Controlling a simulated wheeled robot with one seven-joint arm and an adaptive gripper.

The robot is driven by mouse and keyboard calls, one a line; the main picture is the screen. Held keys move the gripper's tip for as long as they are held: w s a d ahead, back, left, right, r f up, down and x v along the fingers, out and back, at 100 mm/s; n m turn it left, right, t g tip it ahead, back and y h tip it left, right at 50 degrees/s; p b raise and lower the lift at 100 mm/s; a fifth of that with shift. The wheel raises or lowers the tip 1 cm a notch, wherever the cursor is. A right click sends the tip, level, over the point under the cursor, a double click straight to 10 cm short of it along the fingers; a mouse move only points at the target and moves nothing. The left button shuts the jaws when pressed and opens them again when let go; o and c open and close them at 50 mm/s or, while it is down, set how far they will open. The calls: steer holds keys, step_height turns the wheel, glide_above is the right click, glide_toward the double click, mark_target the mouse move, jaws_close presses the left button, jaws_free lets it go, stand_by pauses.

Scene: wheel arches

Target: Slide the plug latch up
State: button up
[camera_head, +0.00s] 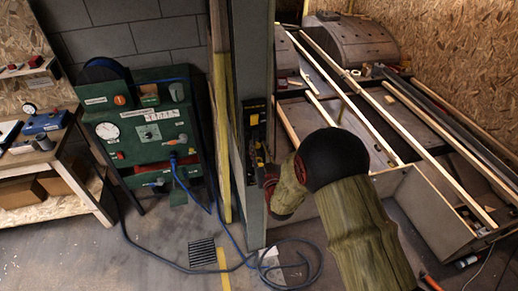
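A narrow black panel with yellow markings (255,118) is fixed to the side of the grey upright post (254,60) near the picture's middle. The plug latch seems to be part of this panel, but it is too small to make out. My arm comes in from the lower right. My gripper (264,176) is at the lower part of the panel, just below the markings. Its fingers are small, dark and partly hidden by my wrist. I cannot tell whether it touches the latch or holds anything.
A green test console (140,135) with gauges stands left of the post. A blue hose (228,238) runs along the floor and coils below the post. A wooden workbench (60,150) is at far left. An open-topped wooden crate with planks (420,185) fills the right.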

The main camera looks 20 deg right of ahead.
steer(key=c, duration=0.6)
jaws_close()
